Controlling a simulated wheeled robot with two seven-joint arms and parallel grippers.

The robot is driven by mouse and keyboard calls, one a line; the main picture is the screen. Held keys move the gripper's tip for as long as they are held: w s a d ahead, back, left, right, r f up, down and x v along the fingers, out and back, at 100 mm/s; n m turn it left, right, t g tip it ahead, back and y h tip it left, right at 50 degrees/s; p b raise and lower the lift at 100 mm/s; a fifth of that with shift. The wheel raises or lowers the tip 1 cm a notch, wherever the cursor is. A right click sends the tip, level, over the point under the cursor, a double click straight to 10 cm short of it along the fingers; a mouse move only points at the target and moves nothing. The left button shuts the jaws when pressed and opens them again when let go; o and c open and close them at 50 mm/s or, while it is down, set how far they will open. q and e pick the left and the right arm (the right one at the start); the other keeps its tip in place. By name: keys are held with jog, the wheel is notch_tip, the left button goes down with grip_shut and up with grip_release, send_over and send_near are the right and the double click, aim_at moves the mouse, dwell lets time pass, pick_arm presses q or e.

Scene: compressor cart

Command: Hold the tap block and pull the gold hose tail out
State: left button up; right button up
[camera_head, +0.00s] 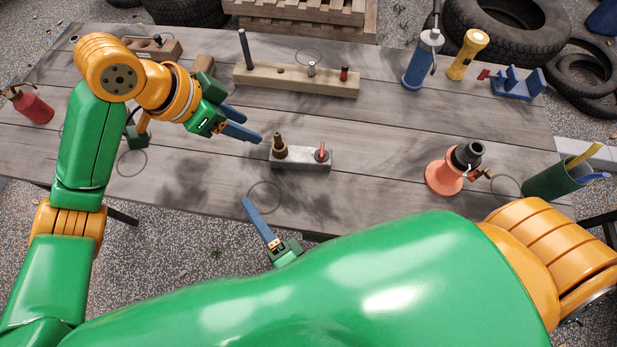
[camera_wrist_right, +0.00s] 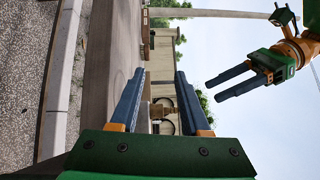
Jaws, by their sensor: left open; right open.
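The tap block (camera_head: 305,163) is a pale grey block on the wooden table, near the middle of the head view. The gold hose tail (camera_head: 280,150) stands upright at its left end, and a small red-topped fitting (camera_head: 321,153) stands at its right end. My left gripper (camera_head: 252,128) is open and empty, just up and left of the block, apart from it. My right gripper (camera_head: 258,220) is below the block near the table's front edge, partly hidden by my arm.
A wooden rack (camera_head: 295,80) with several upright pieces stands behind the block. A coral-red stand (camera_head: 445,178) and a green cup (camera_head: 550,182) are at the right. The table between block and coral stand is clear.

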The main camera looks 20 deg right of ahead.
aim_at(301, 155)
jog(key=d+m+h, duration=0.2)
jog(key=m, duration=0.3)
jog(key=w+d+m+h, duration=0.1)
jog(key=d+m+h, duration=0.2)
jog(key=m, duration=0.2)
jog(key=w+d+m+h, duration=0.1)
jog(key=d+m+h, duration=0.2)
jog(key=m, duration=0.2)
jog(key=shift+d+r+m+t, duration=0.2)
jog(key=shift+r+m+t, duration=0.1)
jog(key=shift+r+t, duration=0.1)
jog(key=d+m+h, duration=0.1)
jog(key=m, duration=0.2)
jog(key=d+m+g+h, duration=0.1)
jog(key=d+m+h, duration=0.1)
jog(key=m, duration=0.1)
jog(key=s+d+f+m+g+h, duration=0.1)
jog(key=d+m, duration=0.1)
jog(key=m, duration=0.1)
jog(key=shift+d+h, duration=0.15)
jog(key=shift+h, duration=0.25)
jog(key=shift+m, duration=0.4)
jog(key=x, duration=1.2)
jog(key=shift+s+d+f, duration=0.1)
jog(key=shift+c, duration=0.2)
grip_shut()
